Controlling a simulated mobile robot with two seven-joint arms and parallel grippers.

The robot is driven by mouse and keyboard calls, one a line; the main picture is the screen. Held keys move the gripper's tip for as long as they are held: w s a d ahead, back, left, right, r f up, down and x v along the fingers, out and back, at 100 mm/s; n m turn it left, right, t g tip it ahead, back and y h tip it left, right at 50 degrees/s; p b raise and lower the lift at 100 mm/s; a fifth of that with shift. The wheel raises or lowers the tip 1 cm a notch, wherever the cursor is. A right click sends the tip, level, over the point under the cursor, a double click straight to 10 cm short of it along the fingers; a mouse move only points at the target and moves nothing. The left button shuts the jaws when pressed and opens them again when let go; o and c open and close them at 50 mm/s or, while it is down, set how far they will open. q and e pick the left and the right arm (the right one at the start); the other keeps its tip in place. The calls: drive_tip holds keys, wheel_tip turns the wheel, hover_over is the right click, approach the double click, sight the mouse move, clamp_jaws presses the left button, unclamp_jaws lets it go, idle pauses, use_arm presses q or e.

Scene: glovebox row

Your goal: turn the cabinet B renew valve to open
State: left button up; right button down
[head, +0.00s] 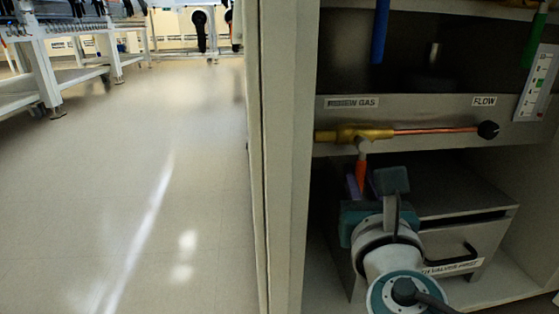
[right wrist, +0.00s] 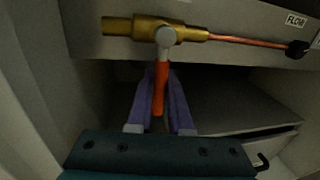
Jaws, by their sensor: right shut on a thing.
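The renew valve is a brass body (head: 352,134) under the RENEW GAS label, with an orange lever (head: 361,172) hanging straight down from a grey hub. In the right wrist view the brass body (right wrist: 185,33) runs across the top and the lever (right wrist: 160,85) points down, across the pipe line. My right gripper (head: 362,184) reaches up from below. Its purple fingers (right wrist: 161,95) stand on both sides of the lever and are shut on it. My left gripper is not in view.
A copper pipe (head: 435,130) runs right to a black knob (head: 488,130) under the FLOW label. Below is a grey box with a black handle (head: 459,255). A cabinet post (head: 285,160) stands close on the left. Blue (head: 380,30) and green handles hang above. Open floor lies left.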

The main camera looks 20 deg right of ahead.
drive_tip(key=shift+s+d+r+n+t+p, duration=0.15)
drive_tip(key=shift+d+n+p, duration=0.25)
drive_tip(key=shift+n, duration=0.75)
drive_tip(key=shift+s+d+r+n+t+p, duration=0.2)
drive_tip(key=shift+d+n, duration=0.3)
drive_tip(key=shift+n, duration=0.6)
drive_tip(key=shift+w+d+r+n+t+p, duration=0.1)
drive_tip(key=shift+d+n+t+p, duration=0.25)
drive_tip(key=shift+n, duration=0.8)
drive_tip(key=shift+s+d, duration=0.1)
drive_tip(key=shift+d, duration=0.05)
drive_tip(key=c, duration=0.8)
unclamp_jaws()
drive_tip(key=shift+c, duration=0.2)
